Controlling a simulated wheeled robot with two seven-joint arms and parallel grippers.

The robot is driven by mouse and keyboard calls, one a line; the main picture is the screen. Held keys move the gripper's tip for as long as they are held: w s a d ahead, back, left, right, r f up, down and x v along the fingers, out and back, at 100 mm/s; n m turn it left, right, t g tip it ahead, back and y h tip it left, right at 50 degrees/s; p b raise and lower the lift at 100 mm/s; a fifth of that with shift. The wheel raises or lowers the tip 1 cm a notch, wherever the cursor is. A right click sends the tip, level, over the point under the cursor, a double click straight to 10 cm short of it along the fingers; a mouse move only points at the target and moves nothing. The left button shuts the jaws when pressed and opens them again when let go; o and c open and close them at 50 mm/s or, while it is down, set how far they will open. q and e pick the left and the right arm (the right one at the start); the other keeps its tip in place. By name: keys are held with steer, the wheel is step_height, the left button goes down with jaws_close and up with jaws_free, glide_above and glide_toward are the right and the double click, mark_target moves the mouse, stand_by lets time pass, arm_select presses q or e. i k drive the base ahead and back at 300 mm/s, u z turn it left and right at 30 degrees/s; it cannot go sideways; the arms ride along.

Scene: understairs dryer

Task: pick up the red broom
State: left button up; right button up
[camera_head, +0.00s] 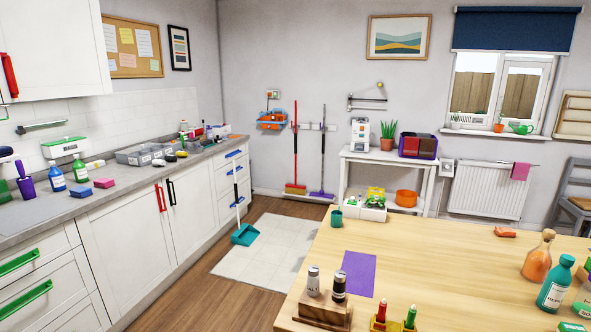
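The red broom (295,150) hangs upright against the far wall, left of a dark broom with a purple head (322,155). It has a thin red handle, and its orange-yellow head (295,188) is close to the floor. The red broom shows along its whole length. Neither of my grippers is in the head view.
A wooden table (440,275) with bottles and shakers fills the right foreground. The counter (110,185) runs along the left. Between them lie wood floor and a pale mat (265,252), with a teal dustpan (245,235) at its left edge. A white shelf (385,157) stands right of the brooms.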

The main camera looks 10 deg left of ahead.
mark_target(289, 190)
steer(key=u, duration=1.7)
steer(key=i, duration=3.15)
steer(key=z, duration=1.9)
steer(key=i, duration=4.05)
